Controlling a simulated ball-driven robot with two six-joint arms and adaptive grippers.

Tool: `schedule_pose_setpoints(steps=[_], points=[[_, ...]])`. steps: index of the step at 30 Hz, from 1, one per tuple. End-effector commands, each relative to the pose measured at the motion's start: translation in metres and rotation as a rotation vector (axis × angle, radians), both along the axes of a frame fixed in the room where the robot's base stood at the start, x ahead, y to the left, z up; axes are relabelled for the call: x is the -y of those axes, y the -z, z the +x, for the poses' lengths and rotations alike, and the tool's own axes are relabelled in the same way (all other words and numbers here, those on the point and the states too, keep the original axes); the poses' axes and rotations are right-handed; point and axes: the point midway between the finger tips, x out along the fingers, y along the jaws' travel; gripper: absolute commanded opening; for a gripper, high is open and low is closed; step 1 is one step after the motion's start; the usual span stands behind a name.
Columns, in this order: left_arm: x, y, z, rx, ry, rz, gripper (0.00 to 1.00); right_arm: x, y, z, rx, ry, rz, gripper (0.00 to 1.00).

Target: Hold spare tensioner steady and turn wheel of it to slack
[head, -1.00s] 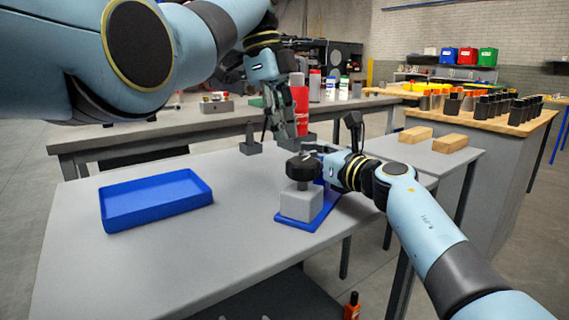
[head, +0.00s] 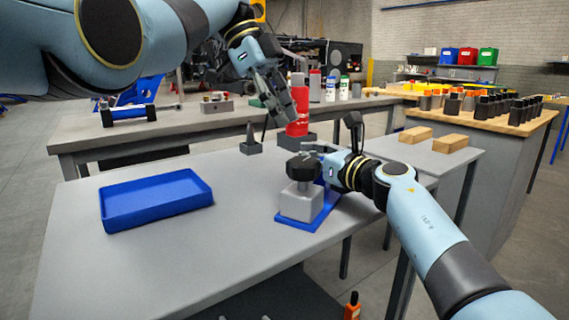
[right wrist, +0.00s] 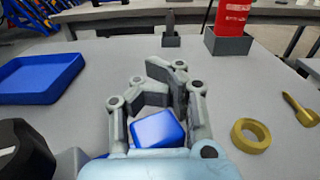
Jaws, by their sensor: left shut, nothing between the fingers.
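The spare tensioner has a grey block (head: 301,204), a black knobbed wheel (head: 302,167) on top and a blue base (head: 322,212). It stands upright near the table's right edge. In the right wrist view, the wheel (right wrist: 25,150) is cut off at lower left. A blue part of the tensioner (right wrist: 158,129) sits between the fingers of my right gripper (right wrist: 160,82), which are closed in around it. In the head view, my right gripper (head: 318,150) is just behind and right of the wheel. My left gripper (head: 284,114) is shut and empty, above and behind the wheel, apart from it.
A blue tray (head: 155,201) lies on the left of the table (head: 200,260). A red bottle (head: 298,108) in a grey holder stands behind. A yellow ring (right wrist: 250,136) and a yellow pin (right wrist: 299,109) lie right of my right gripper. The table between tray and tensioner is clear.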

Motion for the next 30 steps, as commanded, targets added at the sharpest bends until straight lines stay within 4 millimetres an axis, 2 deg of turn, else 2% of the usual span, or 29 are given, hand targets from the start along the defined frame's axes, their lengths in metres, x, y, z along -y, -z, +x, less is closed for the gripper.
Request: schedule_pose_setpoints(steps=[9,14,30], points=[[0.0,0.042,0.0,-0.001,-0.001,0.002,0.0,0.0,0.0,0.0,0.0,0.0,0.0,0.0],[0.0,0.057,0.0,0.0,0.0,0.001,0.0,0.0,0.0,0.0,0.0,0.0,0.0,0.0],[0.0,0.063,0.0,0.001,0.0,0.002,0.0,0.0,0.0,0.0,0.0,0.0,0.0,0.0]])
